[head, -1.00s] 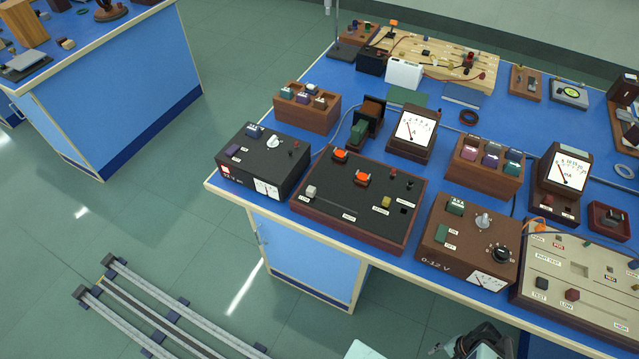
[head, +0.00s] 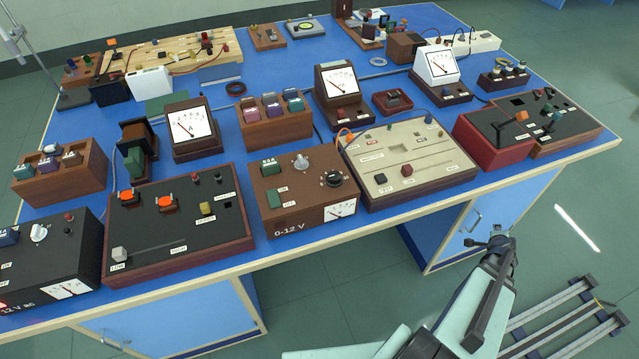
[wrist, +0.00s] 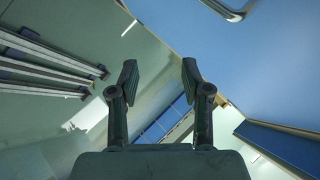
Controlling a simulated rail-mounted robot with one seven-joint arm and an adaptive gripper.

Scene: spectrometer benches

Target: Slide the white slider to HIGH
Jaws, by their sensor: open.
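The white slider (head: 119,254) is a small pale block at the near left end of a black panel (head: 190,235) with a wooden rim. Small labels run along the panel's front edge to the right of the slider; they are too small to read surely. My gripper (head: 497,243) is at the lower right, beyond the bench's front edge, well to the right of the panel. In the wrist view my gripper (wrist: 160,78) is open and empty, and the slider is not in that view.
A brown 0-12 V supply (head: 303,190) stands right of the panel, then a beige panel (head: 410,165) with a dark red knob. A black supply (head: 45,265) stands on its left. Floor rails (head: 560,325) lie at lower right.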

